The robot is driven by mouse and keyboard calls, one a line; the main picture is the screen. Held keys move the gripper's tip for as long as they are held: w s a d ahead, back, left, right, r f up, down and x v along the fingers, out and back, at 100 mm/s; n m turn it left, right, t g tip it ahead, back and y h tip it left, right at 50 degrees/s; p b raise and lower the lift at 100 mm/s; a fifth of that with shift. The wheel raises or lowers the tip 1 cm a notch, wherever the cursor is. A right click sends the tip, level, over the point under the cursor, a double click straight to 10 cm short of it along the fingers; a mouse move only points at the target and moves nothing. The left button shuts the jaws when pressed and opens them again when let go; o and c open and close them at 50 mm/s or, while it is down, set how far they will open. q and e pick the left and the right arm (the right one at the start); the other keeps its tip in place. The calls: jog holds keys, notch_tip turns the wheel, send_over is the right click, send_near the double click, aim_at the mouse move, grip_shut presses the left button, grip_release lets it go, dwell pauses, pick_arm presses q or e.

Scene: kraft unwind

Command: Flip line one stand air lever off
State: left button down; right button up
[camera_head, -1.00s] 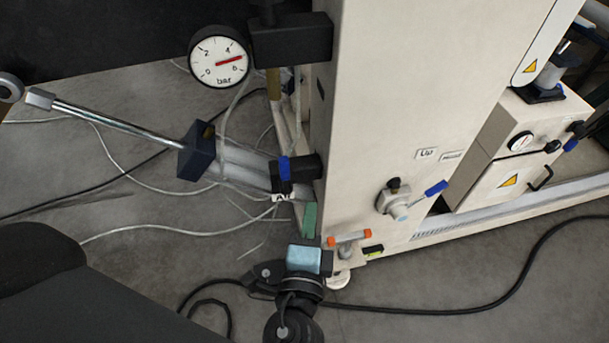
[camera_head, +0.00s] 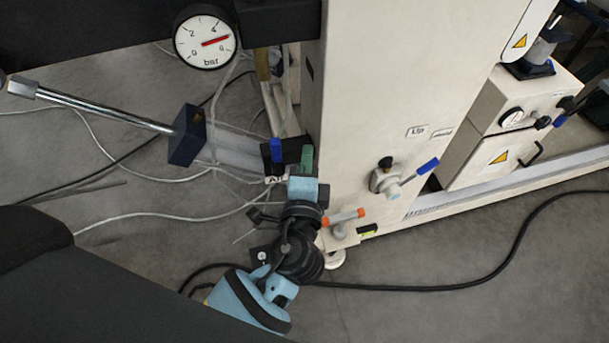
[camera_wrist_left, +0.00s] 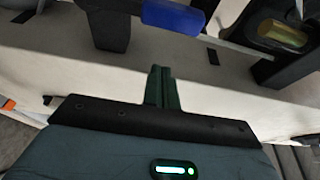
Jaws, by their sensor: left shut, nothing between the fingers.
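The stand air lever, a blue handle (camera_head: 277,151) on a black valve, sticks out low on the left side of the cream stand, above a small "Air" label (camera_head: 276,180). It shows as a blue bar at the top of the left wrist view (camera_wrist_left: 172,15). My left gripper (camera_head: 307,158) has green fingers, shut with nothing between them. They are just right of the lever, partly in front of the black valve. In the left wrist view the fingers (camera_wrist_left: 162,88) point toward the lever with a gap visible. My right gripper is not in view.
A pressure gauge (camera_head: 206,37) reads between 4 and 6 bar. Another blue-handled valve (camera_head: 386,181) is on the stand face near the "Up" label (camera_head: 417,131). An orange-ended knob (camera_head: 343,217) is low beside my wrist. Hoses cross the floor.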

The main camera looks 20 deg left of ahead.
aim_at(276, 156)
pick_arm(q)
jog(key=a, duration=0.3)
jog(key=shift+s+a, duration=0.3)
jog(key=shift+a, duration=0.1)
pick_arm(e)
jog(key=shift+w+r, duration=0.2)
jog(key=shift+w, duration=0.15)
pick_arm(q)
jog(key=shift+a, duration=0.1)
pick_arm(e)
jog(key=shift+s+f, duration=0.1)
